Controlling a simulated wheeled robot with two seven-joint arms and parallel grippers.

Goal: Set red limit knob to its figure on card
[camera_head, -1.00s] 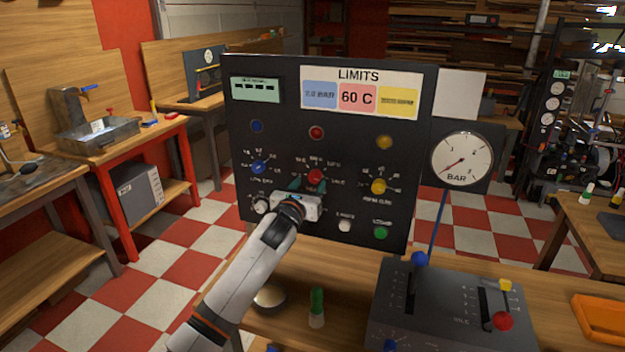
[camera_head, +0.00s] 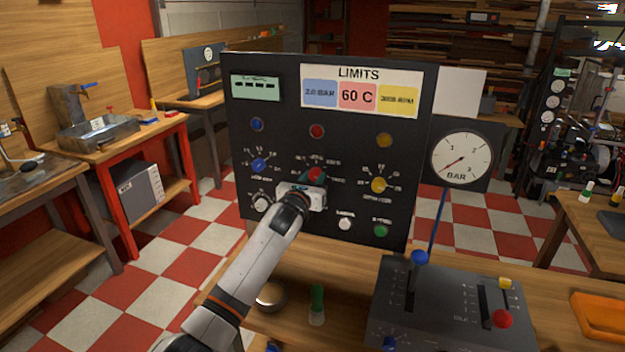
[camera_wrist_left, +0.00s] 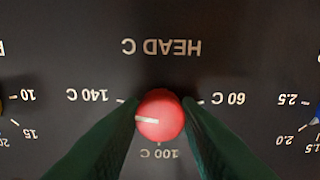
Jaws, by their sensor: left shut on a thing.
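The red limit knob (camera_wrist_left: 160,115) sits on the black panel (camera_head: 300,215), under the LIMITS card (camera_head: 361,90). The card's red field (camera_head: 357,96) reads 60 C. In the left wrist view the lettering is upside down: 140 C is at left, 60 C at right, 100 C below. The knob's white mark points left, nearer 140 C, a little toward the 100 C side. My left gripper (camera_wrist_left: 162,122) has its green fingers shut on the knob. In the head view the knob (camera_head: 315,174) is partly hidden by this gripper. My right gripper is not in view.
A blue knob (camera_head: 259,166) and a yellow knob (camera_head: 379,185) flank the red one. Below are a white button (camera_head: 345,224) and a green button (camera_head: 381,230). A lever box (camera_head: 440,315) and BAR gauge (camera_head: 462,158) stand at right. A green-topped marker (camera_head: 317,305) stands on the bench.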

